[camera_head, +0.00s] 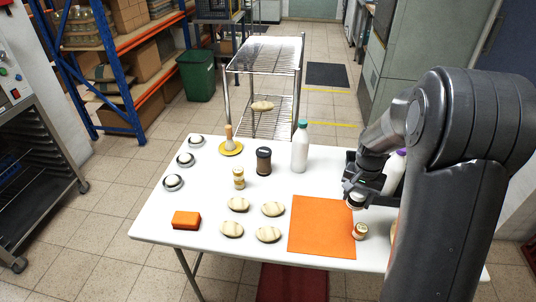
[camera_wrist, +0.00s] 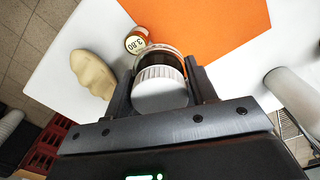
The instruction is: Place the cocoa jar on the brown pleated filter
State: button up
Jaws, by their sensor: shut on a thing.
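My gripper (camera_head: 357,196) is shut on a jar with a white ribbed lid (camera_wrist: 162,90). Its clear wall shows dark contents, fitting the cocoa jar; no label is readable. It is above the table by the orange mat's right edge; in the head view only a little of the jar (camera_head: 356,203) shows under the fingers. A tan, lobed thing (camera_wrist: 93,74) lies on the table in the wrist view, possibly the brown pleated filter. In the head view my arm hides most of that spot. Several pale striped ovals (camera_head: 238,204) lie left of the mat.
A small jar marked 3.80 (camera_wrist: 136,40) stands by the orange mat (camera_head: 322,225), close to the held jar. A purple-capped bottle (camera_head: 394,172) is behind my gripper. A white bottle (camera_head: 300,148), a dark jar (camera_head: 263,162) and an orange block (camera_head: 186,220) stand farther left.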

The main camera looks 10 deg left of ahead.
jog(key=w+a+r+n, duration=0.1)
jog(key=w+a+r, duration=0.3)
jog(key=w+a, duration=0.65)
jog(key=w+a+r+n, duration=0.2)
jog(key=w+a+r, duration=0.3)
jog(key=w+a, duration=0.6)
send_over(264, 151)
notch_tip(264, 151, down, 7)
jog(key=shift+w+f, duration=0.1)
jog(key=shift+f, duration=2.05)
jog(key=shift+f, duration=0.2)
jog(key=o, duration=1.1)
